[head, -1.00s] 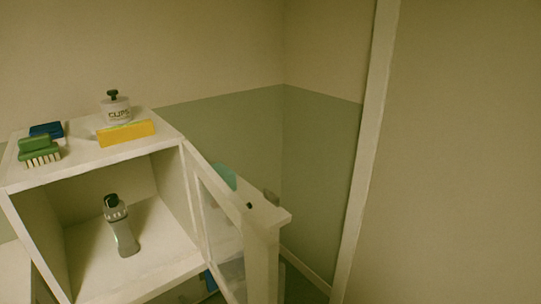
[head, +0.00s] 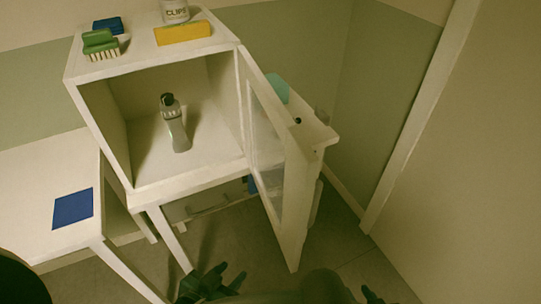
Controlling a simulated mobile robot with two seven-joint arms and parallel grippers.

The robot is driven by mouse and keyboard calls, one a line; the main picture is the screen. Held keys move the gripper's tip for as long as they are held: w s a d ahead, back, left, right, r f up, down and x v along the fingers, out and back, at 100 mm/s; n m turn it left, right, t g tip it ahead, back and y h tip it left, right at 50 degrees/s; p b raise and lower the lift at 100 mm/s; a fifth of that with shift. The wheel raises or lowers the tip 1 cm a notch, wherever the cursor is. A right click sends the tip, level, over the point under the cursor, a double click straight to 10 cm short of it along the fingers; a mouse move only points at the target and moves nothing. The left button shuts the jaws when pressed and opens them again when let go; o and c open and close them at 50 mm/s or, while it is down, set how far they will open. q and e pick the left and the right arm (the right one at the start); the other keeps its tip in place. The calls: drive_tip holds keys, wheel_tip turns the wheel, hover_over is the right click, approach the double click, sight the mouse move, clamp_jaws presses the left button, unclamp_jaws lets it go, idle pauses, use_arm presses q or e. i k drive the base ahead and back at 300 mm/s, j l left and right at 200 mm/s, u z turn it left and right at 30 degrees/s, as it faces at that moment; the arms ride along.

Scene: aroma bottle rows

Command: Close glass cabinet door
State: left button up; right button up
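The white cabinet (head: 168,188) stands with its front open toward me. Its glass door (head: 296,190) has a white frame, is hinged on the cabinet's right side, and stands wide open, swung out toward me. A grey bottle with a dark cap (head: 176,130) stands inside the cabinet. My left gripper (head: 229,276) is at the bottom edge, low and left of the door's lower end, with its dark fingers apart and nothing between them. My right gripper (head: 371,294) only just shows at the bottom edge, right of the door; most of it is cut off.
On the cabinet top are a green brush (head: 100,44), a blue block (head: 107,25), a yellow block (head: 183,32) and a white container (head: 175,10). A white table (head: 30,190) with a blue square (head: 73,208) stands left. A wall (head: 470,150) bounds the right; floor shows below.

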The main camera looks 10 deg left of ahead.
sight(295, 181)
drive_tip(key=i+l+u, duration=0.1)
drive_tip(key=l+u, duration=1.25)
drive_tip(key=k+l+u, duration=0.1)
drive_tip(key=l+u, duration=0.35)
